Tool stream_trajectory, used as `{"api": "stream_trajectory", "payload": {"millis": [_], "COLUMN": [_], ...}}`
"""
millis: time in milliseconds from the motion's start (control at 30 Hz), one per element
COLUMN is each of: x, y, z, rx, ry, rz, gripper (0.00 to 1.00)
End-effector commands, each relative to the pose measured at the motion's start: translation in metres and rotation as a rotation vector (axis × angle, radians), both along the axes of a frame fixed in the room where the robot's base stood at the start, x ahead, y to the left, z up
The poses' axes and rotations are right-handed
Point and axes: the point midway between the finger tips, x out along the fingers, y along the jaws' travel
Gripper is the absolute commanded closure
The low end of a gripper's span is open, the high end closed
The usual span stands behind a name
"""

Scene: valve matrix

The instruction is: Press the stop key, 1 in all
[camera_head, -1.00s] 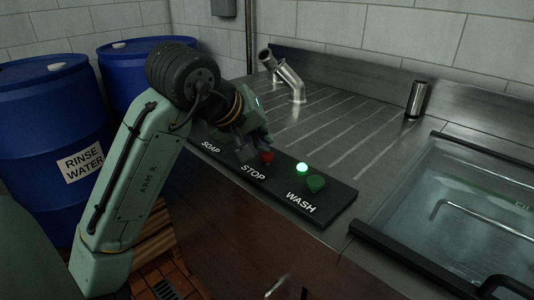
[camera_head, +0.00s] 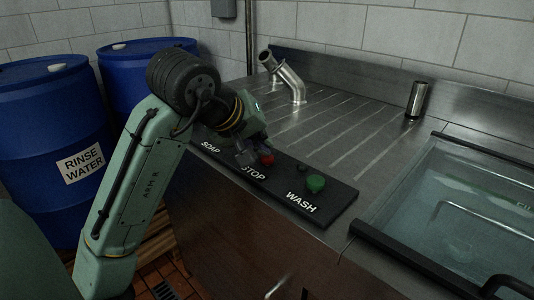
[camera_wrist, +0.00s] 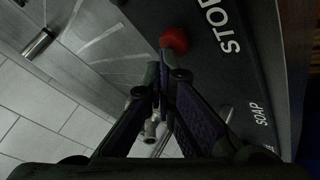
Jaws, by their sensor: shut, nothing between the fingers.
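The red stop key (camera_head: 266,159) sits on the black control panel (camera_head: 333,199), beside the word STOP. It also shows in the wrist view, the red key (camera_wrist: 173,39) lying just beyond my fingertips. My gripper (camera_head: 247,157) is shut and empty, pointing down at the panel just left of the red key. In the wrist view my gripper's fingertips (camera_wrist: 164,68) are together, close to the key's edge. I cannot tell whether they touch it. Part of the STOP label is hidden by my gripper in the head view.
A green key (camera_head: 316,183) by WASH has a small dark lamp (camera_head: 301,168) behind it. The SOAP end of the panel is partly behind my arm. A bent steel spout (camera_head: 290,82), a steel cylinder (camera_head: 417,99) and a water-filled basin (camera_head: 465,215) stand around. Blue drums (camera_head: 45,120) are left.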

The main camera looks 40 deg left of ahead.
Motion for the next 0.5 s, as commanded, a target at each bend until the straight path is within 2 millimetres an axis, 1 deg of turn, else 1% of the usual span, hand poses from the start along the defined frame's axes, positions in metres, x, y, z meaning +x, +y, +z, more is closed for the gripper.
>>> {"api": "stream_trajectory", "payload": {"millis": [167, 400, 500], "x": [0.0, 0.0, 0.0], "y": [-0.001, -0.001, 0.0], "z": [0.002, 0.016, 0.019], "rx": [-0.001, 0.0, -0.001], "ry": [0.003, 0.001, 0.001], "rz": [-0.002, -0.002, -0.001], "gripper": [1.0, 1.0, 1.0]}}
